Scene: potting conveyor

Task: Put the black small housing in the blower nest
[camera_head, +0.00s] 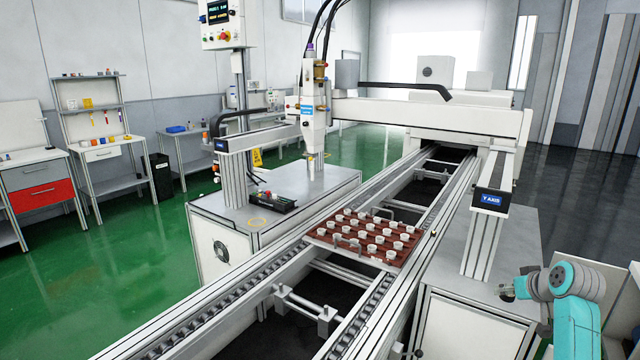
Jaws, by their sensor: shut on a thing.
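My gripper (508,291) is at the lower right, at the end of my teal and grey arm, over or beside the right-hand cabinet top. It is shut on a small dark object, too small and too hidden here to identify. I cannot make out the black small housing for certain anywhere else. I cannot pick out the blower nest in this view either.
A brown tray (322,236) with several white cups sits on the conveyor (262,290). A gantry (430,116) with a dispensing head (313,105) spans it. A black button box (272,203) lies on the left cabinet. The right cabinet top (480,303) has free room.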

